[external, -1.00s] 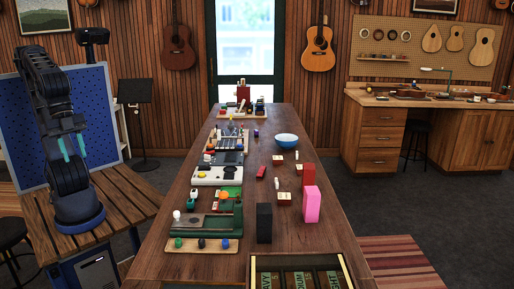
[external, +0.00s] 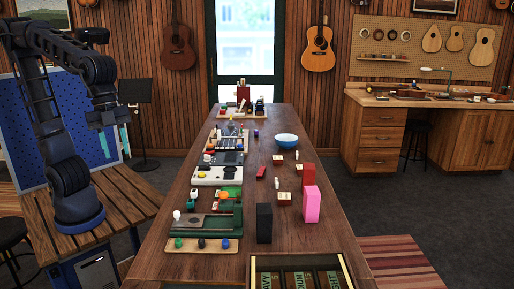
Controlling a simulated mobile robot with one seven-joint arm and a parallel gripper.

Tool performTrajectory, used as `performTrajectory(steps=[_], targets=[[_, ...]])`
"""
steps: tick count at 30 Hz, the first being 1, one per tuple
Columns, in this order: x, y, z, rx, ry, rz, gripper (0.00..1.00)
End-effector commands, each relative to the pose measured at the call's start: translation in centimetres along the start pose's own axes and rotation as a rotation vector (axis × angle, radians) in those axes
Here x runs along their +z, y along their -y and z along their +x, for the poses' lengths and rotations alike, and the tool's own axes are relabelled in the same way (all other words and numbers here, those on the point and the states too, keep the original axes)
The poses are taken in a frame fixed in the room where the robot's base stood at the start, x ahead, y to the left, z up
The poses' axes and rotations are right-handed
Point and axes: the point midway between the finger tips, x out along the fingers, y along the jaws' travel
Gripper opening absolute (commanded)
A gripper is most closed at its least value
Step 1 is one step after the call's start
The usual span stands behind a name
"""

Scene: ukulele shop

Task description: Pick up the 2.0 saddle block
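My gripper (external: 115,148) hangs at the left, in front of the blue pegboard panel and left of the long table. Its two teal fingers point down and stand apart with nothing between them. Small cream blocks with markings lie on the right half of the table: a far one (external: 278,159), one in the middle (external: 299,168) and a nearer one (external: 284,197). Their markings are too small to read, so I cannot tell which is the 2.0 saddle block. My gripper is well away from all of them.
The long table (external: 300,240) holds a black block (external: 264,223), a pink block (external: 311,205), a red block (external: 308,173) and a blue bowl (external: 286,141). Several tool stations line its left side. A labelled compartment tray (external: 345,268) is at the near end.

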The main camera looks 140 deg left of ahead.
Motion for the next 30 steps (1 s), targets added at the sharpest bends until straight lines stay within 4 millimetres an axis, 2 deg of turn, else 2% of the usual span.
performTrajectory(steps=[1, 6, 15, 23, 30], targets=[[-0.8, 1.6, 0.5, 0.010, 0.010, 0.014, 0.36], [-3.0, 6.5, 2.1, 0.045, 0.025, 0.092, 0.36], [-5.2, 16.3, 5.8, 0.114, 0.024, 0.227, 0.36], [-5.0, 25.4, 10.1, 0.173, -0.012, 0.337, 0.36], [-2.8, 34.0, 14.7, 0.217, -0.068, 0.433, 0.36]])
